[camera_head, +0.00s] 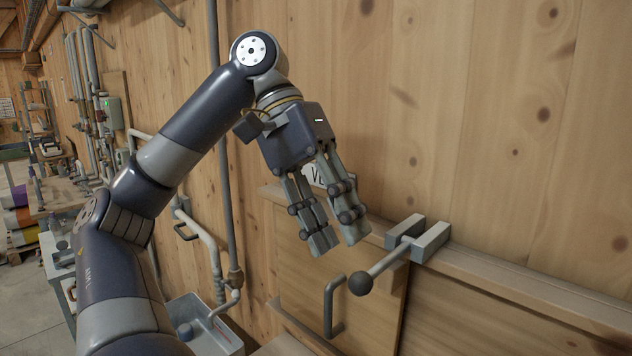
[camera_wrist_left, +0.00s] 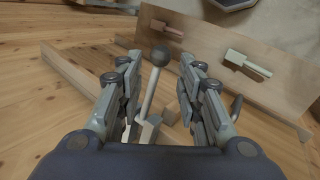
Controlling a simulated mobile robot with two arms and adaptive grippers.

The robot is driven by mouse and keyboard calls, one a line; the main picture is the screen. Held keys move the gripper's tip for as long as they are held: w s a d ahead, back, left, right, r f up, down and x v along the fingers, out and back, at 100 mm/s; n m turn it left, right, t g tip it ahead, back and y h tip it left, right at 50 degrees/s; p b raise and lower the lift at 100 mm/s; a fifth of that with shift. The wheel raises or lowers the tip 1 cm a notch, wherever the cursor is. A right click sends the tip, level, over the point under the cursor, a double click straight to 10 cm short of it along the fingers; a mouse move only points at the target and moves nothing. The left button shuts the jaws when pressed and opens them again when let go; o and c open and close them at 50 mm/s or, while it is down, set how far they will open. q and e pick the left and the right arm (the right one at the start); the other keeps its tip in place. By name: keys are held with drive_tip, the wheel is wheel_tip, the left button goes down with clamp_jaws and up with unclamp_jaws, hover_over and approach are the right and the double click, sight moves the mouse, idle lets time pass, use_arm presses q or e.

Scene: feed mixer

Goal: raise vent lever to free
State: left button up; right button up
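The vent lever (camera_head: 385,263) is a grey rod with a dark ball knob (camera_head: 360,284) at its lower left end. Its other end sits in a light grey two-block bracket (camera_head: 430,241) on the wooden ledge. The rod slopes down and out from the bracket. My left gripper (camera_head: 338,243) points downward, above and left of the knob, apart from it. In the left wrist view the fingers (camera_wrist_left: 160,62) are parted and empty, with the lever (camera_wrist_left: 150,92) seen between them. A label (camera_head: 317,177) behind the gripper is mostly hidden. My right gripper is not in view.
A grey bar handle (camera_head: 333,305) stands out from the wooden panel just below left of the knob. The plank wall (camera_head: 480,110) rises close behind the ledge (camera_head: 520,281). Pipes (camera_head: 212,255) and a grey basin (camera_head: 212,330) lie to the left.

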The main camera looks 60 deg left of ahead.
use_arm(q)
drive_tip(key=v, duration=0.6)
drive_tip(key=shift+a+r, duration=0.15)
drive_tip(key=shift+r, duration=0.15)
idle(0.3)
